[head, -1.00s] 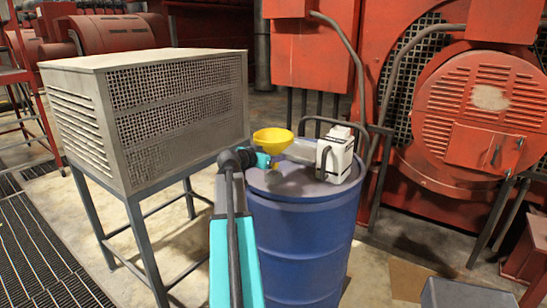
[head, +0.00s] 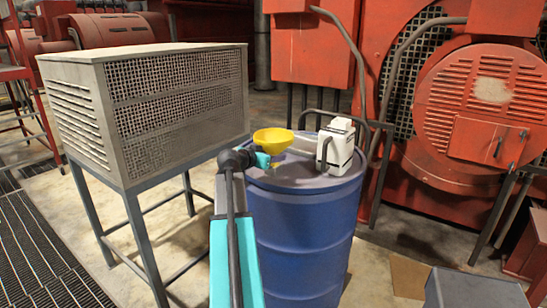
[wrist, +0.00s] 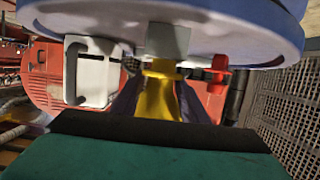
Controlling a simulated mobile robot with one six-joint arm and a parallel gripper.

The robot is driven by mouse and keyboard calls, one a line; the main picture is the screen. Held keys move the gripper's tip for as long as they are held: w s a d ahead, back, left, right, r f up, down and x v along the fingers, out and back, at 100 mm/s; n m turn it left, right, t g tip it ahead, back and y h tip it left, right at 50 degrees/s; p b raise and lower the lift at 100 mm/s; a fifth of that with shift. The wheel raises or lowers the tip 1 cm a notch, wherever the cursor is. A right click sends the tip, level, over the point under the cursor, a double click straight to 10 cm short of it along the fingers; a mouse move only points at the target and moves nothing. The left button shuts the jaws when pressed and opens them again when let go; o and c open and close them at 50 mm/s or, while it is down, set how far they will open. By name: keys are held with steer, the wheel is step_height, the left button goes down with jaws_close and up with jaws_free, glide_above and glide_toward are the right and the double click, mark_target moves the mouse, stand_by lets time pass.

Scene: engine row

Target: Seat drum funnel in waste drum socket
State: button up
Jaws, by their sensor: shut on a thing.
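The yellow drum funnel (head: 272,139) is upright over the near left part of the blue waste drum's (head: 305,240) lid in the head view. My gripper (head: 263,160) is shut on the funnel, below its cone. In the wrist view the funnel's yellow body (wrist: 157,95) shows between my jaws, and the drum (wrist: 285,25) fills the top of the picture. The socket is hidden behind my gripper and the funnel in the head view. I cannot tell whether the funnel's lower end touches it.
A white jug (head: 335,147) stands on the lid just right of the funnel. A grey vented cabinet (head: 150,110) on legs stands left of the drum. Red machinery (head: 480,100) is behind and right. A grey box (head: 475,289) is at the lower right.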

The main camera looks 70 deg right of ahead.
steer(key=shift+f+b, duration=0.6)
steer(key=shift+b, duration=0.15)
steer(key=o, duration=1.2)
steer(key=shift+a, duration=0.1)
steer(key=b+v, duration=0.3)
steer(key=v, duration=1)
steer(key=shift+w+a+r, duration=0.1)
steer(key=shift+a+r, duration=0.1)
steer(key=shift+a, duration=0.1)
